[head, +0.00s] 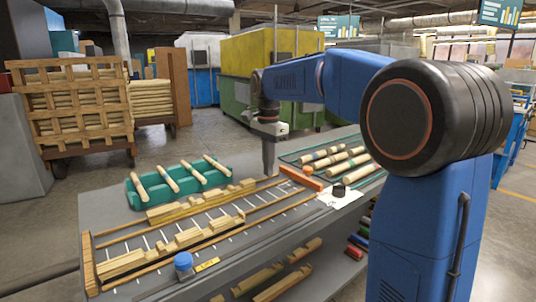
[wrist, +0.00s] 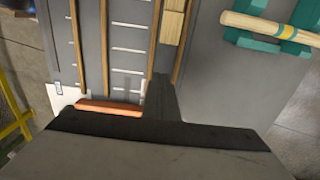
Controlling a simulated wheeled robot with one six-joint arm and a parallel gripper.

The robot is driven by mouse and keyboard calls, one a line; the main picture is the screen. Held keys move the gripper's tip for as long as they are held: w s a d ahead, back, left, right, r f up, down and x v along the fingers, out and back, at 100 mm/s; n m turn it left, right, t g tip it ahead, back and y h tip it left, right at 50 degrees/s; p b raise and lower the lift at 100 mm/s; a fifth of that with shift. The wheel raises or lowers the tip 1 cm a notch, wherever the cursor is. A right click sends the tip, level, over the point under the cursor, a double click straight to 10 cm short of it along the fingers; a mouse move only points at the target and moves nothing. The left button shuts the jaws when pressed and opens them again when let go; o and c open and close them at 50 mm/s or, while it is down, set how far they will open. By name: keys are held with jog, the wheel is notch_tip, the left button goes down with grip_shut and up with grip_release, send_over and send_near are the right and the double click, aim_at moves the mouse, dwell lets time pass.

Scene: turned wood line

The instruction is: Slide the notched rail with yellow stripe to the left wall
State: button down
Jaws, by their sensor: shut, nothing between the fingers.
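Two pale notched rails lie in the lanes of the slide board: a back rail (head: 200,204) and a longer-looking front rail (head: 170,248). I cannot make out a yellow stripe on either. The end of the back rail (wrist: 172,22) shows at the top of the wrist view. The left wall (head: 89,263) is a wooden bar across the board's left end. My gripper (head: 269,172) points down at the board's right end, shut and empty, to the right of the back rail and apart from it. In the wrist view its dark fingers (wrist: 160,95) are together.
An orange bar (head: 300,178) closes the board's right end. A teal rack (head: 180,184) with striped dowels stands behind the board. A blue-capped object (head: 183,262) stands in front. More dowels (head: 340,158) lie at the right.

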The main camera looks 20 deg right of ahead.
aim_at(223, 193)
jog(key=shift+f, duration=0.9)
jog(key=shift+s+a, duration=0.2)
jog(key=shift+a, duration=0.35)
jog(key=shift+s+a, duration=0.15)
jog(key=shift+a, duration=0.4)
jog(key=shift+s+a+f, duration=0.1)
jog(key=shift+s+a, duration=0.2)
jog(key=shift+a, duration=0.5)
jog(key=s+a, duration=0.1)
jog(key=a, duration=0.3)
jog(key=s+a, duration=0.1)
jog(key=a, duration=0.3)
jog(key=s+a, duration=0.1)
jog(key=a, duration=0.2)
jog(key=shift+s+a, duration=0.4)
